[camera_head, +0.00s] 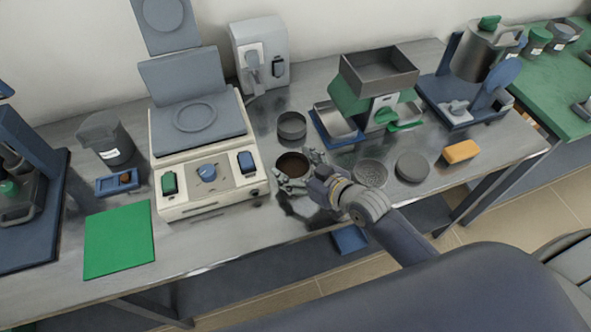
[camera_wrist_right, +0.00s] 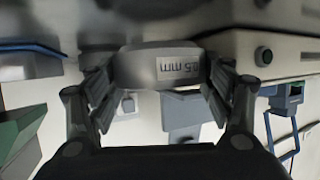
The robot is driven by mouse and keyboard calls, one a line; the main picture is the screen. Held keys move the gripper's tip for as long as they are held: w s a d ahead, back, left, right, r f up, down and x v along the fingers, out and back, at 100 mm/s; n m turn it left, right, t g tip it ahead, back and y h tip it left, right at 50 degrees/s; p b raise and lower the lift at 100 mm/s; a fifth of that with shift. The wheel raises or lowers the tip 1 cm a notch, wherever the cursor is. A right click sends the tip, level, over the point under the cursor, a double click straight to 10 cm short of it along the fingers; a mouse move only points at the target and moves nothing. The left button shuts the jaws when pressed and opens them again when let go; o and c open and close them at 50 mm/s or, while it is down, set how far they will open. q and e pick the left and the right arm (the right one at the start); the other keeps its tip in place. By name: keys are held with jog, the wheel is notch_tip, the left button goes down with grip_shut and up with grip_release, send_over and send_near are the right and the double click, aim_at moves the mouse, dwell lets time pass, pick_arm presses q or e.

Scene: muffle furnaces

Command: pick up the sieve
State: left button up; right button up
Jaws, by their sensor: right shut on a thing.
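My left gripper is not in view.
A similar grey ring (camera_head: 292,126) stands just behind the sieve. A mesh disc (camera_head: 371,173), a grey disc (camera_head: 412,167) and an orange block (camera_head: 461,151) lie to the right. The white instrument (camera_head: 205,185) is close on the left. A green mat (camera_head: 119,241) lies farther left.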

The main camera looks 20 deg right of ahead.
jog(key=shift+r, duration=0.9)
jog(key=s+d, duration=0.2)
jog(key=s, duration=0.2)
jog(key=s+d+b, duration=0.1)
jog(key=s+d, duration=0.1)
jog(key=s, duration=0.2)
jog(key=s+d+r+b, duration=0.1)
jog(key=s+d, duration=0.1)
jog(key=s, duration=0.3)
jog(key=shift+d+r, duration=0.1)
jog(key=shift+v, duration=0.8)
jog(key=shift+d, duration=0.1)
